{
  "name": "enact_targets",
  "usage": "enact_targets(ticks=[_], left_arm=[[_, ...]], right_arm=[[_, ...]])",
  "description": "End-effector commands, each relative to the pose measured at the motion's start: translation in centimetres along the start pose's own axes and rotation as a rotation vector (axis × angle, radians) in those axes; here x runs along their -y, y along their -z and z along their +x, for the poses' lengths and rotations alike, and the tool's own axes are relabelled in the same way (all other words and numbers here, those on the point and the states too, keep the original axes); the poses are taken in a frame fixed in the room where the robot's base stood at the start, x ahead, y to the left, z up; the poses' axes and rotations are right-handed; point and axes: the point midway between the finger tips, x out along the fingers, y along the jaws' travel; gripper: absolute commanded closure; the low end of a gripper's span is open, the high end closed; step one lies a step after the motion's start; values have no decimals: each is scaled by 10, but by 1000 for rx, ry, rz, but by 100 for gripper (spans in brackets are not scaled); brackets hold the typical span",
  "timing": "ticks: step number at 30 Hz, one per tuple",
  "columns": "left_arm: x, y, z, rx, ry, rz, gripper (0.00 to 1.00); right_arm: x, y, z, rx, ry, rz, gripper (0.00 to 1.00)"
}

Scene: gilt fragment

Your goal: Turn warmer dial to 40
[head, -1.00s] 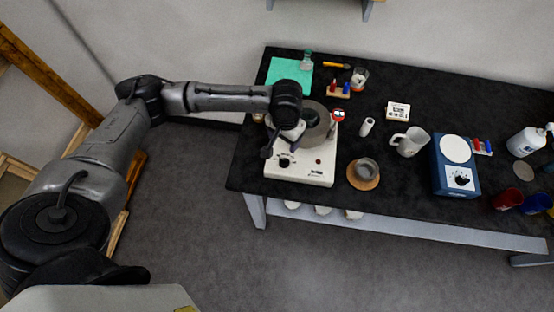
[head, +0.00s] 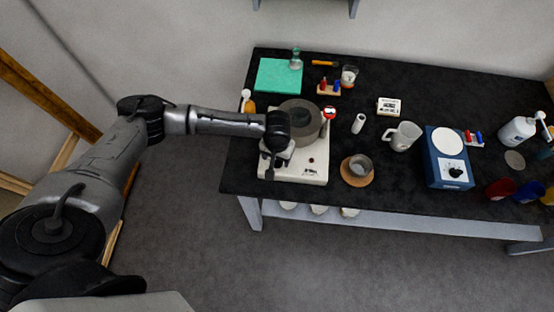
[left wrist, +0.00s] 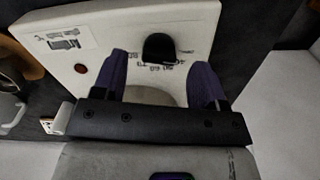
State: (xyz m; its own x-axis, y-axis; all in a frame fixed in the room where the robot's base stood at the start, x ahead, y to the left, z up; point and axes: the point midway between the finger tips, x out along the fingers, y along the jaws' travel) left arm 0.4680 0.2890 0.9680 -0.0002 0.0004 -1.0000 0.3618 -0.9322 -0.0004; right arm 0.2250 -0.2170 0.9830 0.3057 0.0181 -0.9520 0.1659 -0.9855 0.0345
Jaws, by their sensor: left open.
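The warmer (head: 312,172) is a white box with a round grey plate (head: 292,112) on top, standing at the table's left front. Its black dial (left wrist: 158,47) shows in the left wrist view on the white panel, with small printed marks around it that are too small to read surely. In the head view the dial is hidden by my gripper. My left gripper (left wrist: 161,60) is open, its two purple fingers on either side of the dial's near edge, apart from it. It also shows in the head view (head: 273,165) over the warmer's front left. My right gripper is not in view.
A grey cup on a cork mat (head: 357,179) stands close right of the warmer. A blue device (head: 448,170) with a white disc and dial is farther right. A white mug (head: 403,137), a white cylinder (head: 358,123) and a green mat (head: 279,75) lie around.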

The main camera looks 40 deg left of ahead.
Motion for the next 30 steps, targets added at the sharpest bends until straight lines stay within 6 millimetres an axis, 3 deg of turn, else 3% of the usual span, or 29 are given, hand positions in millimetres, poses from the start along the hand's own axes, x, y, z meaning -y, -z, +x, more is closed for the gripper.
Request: enact_targets(ticks=[7, 19, 30], left_arm=[[0, 0, 21, 0, 0, -1, 34], [0, 0, 25, 0, 0, 0, 34], [0, 0, 25, 0, 0, 0, 68]], right_arm=[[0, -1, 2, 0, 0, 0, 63], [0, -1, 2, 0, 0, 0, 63], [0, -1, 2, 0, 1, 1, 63]])
